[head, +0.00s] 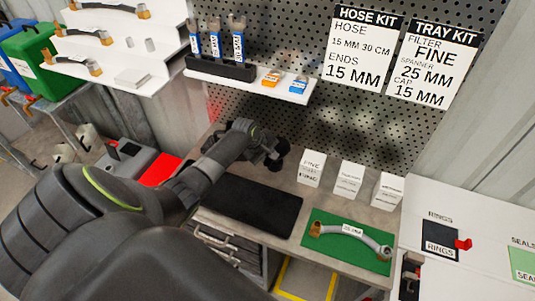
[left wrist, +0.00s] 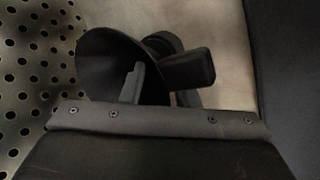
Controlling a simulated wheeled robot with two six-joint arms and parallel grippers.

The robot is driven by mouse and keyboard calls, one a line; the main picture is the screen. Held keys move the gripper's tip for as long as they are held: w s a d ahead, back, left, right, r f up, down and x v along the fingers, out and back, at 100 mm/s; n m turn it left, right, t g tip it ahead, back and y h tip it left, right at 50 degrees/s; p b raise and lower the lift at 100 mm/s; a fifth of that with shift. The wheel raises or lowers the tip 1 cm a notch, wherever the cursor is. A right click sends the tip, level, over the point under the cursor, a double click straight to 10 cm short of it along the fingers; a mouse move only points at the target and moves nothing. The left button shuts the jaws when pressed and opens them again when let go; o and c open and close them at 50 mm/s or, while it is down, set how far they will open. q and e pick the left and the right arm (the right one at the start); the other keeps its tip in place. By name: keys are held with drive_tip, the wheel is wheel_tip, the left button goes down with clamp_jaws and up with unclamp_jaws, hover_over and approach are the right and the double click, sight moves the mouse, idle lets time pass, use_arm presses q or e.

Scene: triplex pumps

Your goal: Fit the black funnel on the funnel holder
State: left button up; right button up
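The black funnel (left wrist: 100,62) shows in the left wrist view as a dark cone with its wide mouth toward the camera. My left gripper (left wrist: 155,78) has one finger inside the funnel's mouth and the other outside, and it appears shut on the funnel's wall. In the head view my left gripper (head: 272,153) is over the back of the bench, near the perforated panel; the funnel is dark and hard to separate from it there. I cannot make out the funnel holder in either view. My right gripper is not in view.
A black mat (head: 250,207) lies on the bench below the arm. White labelled boxes (head: 311,168) stand to its right. A green mat (head: 318,246) holds a hose. A white shelf (head: 300,97) hangs above. A perforated panel (head: 300,50) stands behind.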

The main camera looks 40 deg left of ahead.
use_arm(q)
drive_tip(key=shift+r, duration=0.1)
drive_tip(key=b+v, duration=0.1)
drive_tip(key=v, duration=1.6)
drive_tip(key=shift+b, duration=0.3)
drive_tip(key=shift+s, duration=0.1)
